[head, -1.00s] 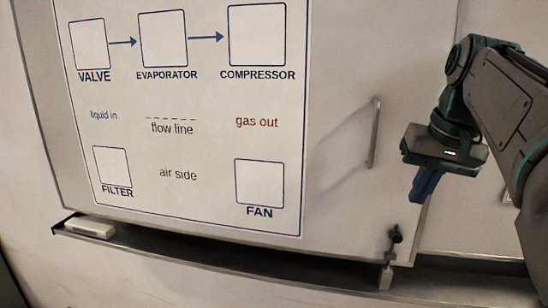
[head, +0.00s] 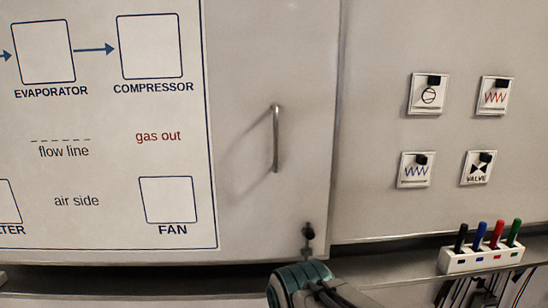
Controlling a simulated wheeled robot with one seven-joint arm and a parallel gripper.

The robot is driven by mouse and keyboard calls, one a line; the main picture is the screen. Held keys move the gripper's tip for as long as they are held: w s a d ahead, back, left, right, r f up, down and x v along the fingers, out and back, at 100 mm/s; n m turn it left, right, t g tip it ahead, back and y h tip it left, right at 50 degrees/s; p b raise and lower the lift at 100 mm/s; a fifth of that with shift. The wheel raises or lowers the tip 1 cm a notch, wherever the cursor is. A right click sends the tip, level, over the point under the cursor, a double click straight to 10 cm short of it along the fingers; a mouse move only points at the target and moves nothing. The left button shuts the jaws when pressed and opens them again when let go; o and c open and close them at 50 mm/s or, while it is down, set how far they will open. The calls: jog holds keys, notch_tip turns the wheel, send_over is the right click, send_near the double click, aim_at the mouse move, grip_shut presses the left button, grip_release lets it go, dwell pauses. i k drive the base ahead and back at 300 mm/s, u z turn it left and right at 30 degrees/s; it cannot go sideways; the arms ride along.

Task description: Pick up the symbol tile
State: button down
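Square white symbol tiles hang on the right-hand panel, each with a black piece at its top. The upper left tile (head: 427,97) bears a circle symbol and the upper right tile (head: 495,98) a red zigzag. The lower left tile (head: 413,173) bears a blue zigzag. The lower right tile (head: 477,170) bears a black bow-tie shape and the word VALVE. The pictures do not show which tile is meant. Part of my arm shows at the bottom middle of the head view, below the tiles and to their left. My gripper's fingers cannot be made out there.
A diagram board (head: 100,190) with empty boxes is at left. A vertical metal handle (head: 276,138) and a dark latch (head: 308,232) are on the door beside it. A white holder (head: 481,260) with several coloured markers stands on the ledge below the tiles.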

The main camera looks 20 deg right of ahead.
aim_at(478, 166)
jog(key=z, duration=0.05)
jog(key=k, duration=0.5)
jog(key=z, duration=0.2)
jog(key=i, duration=0.45)
jog(key=z, duration=1.25)
